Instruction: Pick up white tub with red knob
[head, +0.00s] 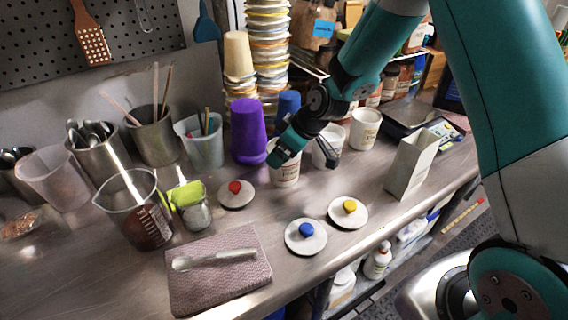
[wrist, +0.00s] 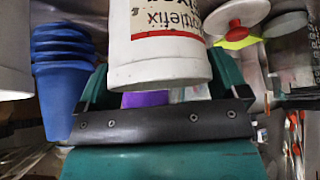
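A white tub (head: 285,174) with red lettering stands on the steel counter, partly hidden by my gripper (head: 304,158). My gripper is open, its fingers apart at the tub's upper part. In the wrist view the white tub (wrist: 160,62) appears upside down, with a finger of my gripper (wrist: 165,88) on each side; I cannot tell whether they touch it. A white lid with a red knob (head: 236,190) lies on the counter left of the tub; the lid with the red knob also shows in the wrist view (wrist: 236,26).
Lids with a blue knob (head: 306,232) and a yellow knob (head: 349,208) lie in front. Another white tub (head: 364,130) stands to the right. A purple cup stack (head: 248,130) and blue cups (wrist: 62,75) stand close behind. A pale open box (head: 411,165) stands near the right edge.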

